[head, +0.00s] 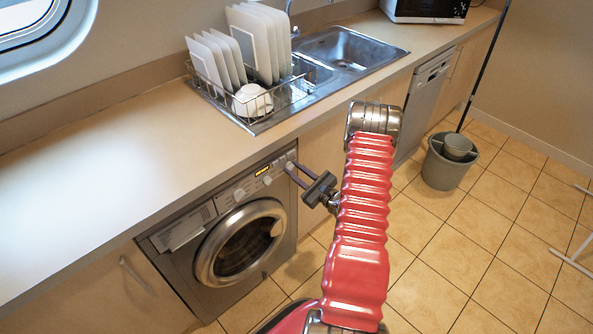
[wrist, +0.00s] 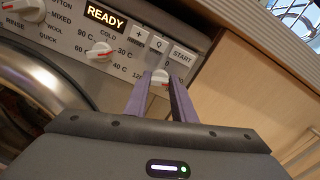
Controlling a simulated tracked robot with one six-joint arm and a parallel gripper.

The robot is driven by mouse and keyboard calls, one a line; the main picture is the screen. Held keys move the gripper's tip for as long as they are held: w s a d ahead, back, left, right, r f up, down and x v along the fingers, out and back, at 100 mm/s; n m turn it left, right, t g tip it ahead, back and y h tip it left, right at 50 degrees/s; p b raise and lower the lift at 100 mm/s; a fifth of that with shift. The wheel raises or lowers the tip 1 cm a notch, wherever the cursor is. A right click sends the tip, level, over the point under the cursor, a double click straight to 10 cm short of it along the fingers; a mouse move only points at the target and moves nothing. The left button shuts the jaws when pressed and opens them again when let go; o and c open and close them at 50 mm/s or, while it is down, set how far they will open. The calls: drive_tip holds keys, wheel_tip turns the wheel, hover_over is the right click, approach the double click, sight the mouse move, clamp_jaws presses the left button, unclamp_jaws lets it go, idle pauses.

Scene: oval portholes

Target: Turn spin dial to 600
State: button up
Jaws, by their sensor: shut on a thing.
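The washing machine (head: 281,217) stands under the counter, with its control panel facing my arm. My gripper (head: 288,167) reaches the right end of that panel. In the wrist view, my gripper's two purple fingers (wrist: 160,79) are shut on the white spin dial (wrist: 160,76), one on each side. The display (wrist: 105,16) reads READY.
Left of the spin dial is the temperature dial (wrist: 99,53), then the programme dial (wrist: 24,9). Buttons, including START (wrist: 182,56), sit just above the spin dial. A dish rack (head: 222,91) and sink (head: 352,49) are on the counter. A bucket (head: 445,172) stands on the floor.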

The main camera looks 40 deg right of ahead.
drive_tip(key=shift+s+f+n, duration=0.1)
drive_tip(key=shift+n, duration=0.4)
drive_tip(key=o, duration=1.1)
drive_tip(key=shift+c, duration=0.2)
drive_tip(key=s, duration=1.3)
drive_tip(key=shift+s+d, duration=0.15)
drive_tip(key=shift+s, duration=0.2)
drive_tip(key=shift+f, duration=0.1)
